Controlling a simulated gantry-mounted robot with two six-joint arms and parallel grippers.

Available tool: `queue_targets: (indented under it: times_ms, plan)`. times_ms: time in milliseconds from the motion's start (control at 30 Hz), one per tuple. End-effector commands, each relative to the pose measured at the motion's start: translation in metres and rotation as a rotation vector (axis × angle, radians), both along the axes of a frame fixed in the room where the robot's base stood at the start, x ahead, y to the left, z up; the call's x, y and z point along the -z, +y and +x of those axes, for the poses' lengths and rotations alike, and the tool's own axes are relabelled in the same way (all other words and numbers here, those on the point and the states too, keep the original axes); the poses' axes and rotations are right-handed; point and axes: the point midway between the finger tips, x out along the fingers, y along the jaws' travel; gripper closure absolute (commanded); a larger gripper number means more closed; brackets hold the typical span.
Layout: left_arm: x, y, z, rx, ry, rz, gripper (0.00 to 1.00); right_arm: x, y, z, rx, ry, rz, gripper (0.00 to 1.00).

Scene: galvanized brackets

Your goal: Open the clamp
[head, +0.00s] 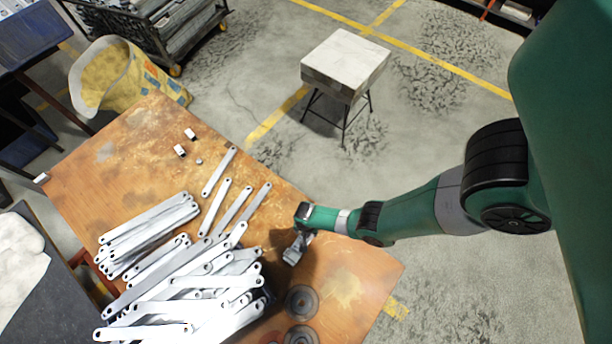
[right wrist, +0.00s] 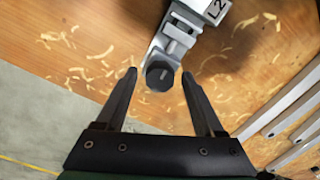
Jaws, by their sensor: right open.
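The clamp (right wrist: 178,42) is a grey metal device with a dark round knob (right wrist: 160,74) at its near end and a white label reading "L2" at its far end. It lies on the wooden table top. My right gripper (right wrist: 160,72) is open, with one black finger on each side of the knob and a gap on both sides. In the head view, my right arm comes in from the right, and a light grey piece, apparently the clamp (head: 295,249), shows below its end. The arm partly hides it. My left gripper is not in view.
Many galvanized bars (head: 185,290) are piled on the table (head: 100,180) left of the clamp. Dark discs (head: 300,300) lie near the front edge. Curled shavings surround the clamp in the wrist view. A stool (head: 345,62) stands on the floor beyond.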

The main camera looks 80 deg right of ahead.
Motion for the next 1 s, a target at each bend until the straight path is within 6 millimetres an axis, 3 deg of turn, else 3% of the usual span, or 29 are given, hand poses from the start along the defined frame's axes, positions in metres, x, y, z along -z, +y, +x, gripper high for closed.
queue_targets:
  times_ms: [200,533,900,1000]
  plan:
    - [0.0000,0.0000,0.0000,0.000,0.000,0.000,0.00,0.0000,0.0000,0.0000,0.219,0.000,0.000,0.30]
    - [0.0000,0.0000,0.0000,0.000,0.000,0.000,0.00,0.0000,0.0000,0.0000,0.227,0.000,0.000,0.32]
    - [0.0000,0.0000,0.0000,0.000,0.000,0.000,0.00,0.0000,0.0000,0.0000,0.225,0.000,0.000,0.98]
    - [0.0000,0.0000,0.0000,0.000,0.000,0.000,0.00,0.0000,0.0000,0.0000,0.225,0.000,0.000,1.00]
